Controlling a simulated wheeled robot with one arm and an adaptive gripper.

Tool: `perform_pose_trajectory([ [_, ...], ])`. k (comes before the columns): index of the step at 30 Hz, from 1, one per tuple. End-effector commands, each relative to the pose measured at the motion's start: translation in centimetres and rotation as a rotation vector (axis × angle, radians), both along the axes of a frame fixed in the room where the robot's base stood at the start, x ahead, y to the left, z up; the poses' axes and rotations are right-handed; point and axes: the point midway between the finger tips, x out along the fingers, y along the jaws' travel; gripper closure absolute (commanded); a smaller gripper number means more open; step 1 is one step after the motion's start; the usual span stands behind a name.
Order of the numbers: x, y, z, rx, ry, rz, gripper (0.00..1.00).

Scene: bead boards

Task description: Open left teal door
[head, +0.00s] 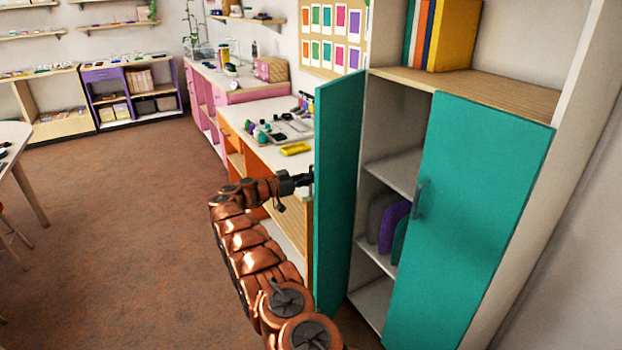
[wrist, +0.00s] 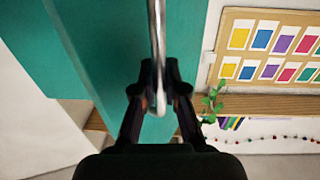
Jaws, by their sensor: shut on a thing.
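The left teal door (head: 338,190) stands swung open, seen nearly edge-on in the head view, with the cabinet interior showing to its right. It also fills the upper left of the wrist view (wrist: 105,50). My gripper (head: 308,179) is at the outer face of this door. In the wrist view my gripper (wrist: 160,92) is shut on the metal door handle (wrist: 157,40), which runs up between the fingers. The right teal door (head: 475,220) has a grey handle and covers the right part of the cabinet.
Inside the cabinet are shelves (head: 395,172) with a purple rounded item (head: 393,226). Books (head: 440,35) stand on the open shelf above. An orange-sided counter (head: 265,145) with a yellow item (head: 296,149) stands close behind my arm. Open brown floor (head: 110,220) lies to the left.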

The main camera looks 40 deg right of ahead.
Motion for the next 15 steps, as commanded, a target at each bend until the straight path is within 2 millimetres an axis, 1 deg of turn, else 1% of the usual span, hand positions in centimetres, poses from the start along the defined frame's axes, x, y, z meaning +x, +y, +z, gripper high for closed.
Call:
perform_pose_trajectory([
  [7,0.01,0.02,0.09,-0.001,-0.001,0.000,1.00],
  [8,0.03,0.03,0.09,-0.002,-0.001,0.001,0.87],
  [12,0.04,0.06,0.08,-0.001,-0.001,0.001,0.73],
  [15,0.07,0.11,0.06,-0.001,-0.001,0.002,0.63],
])
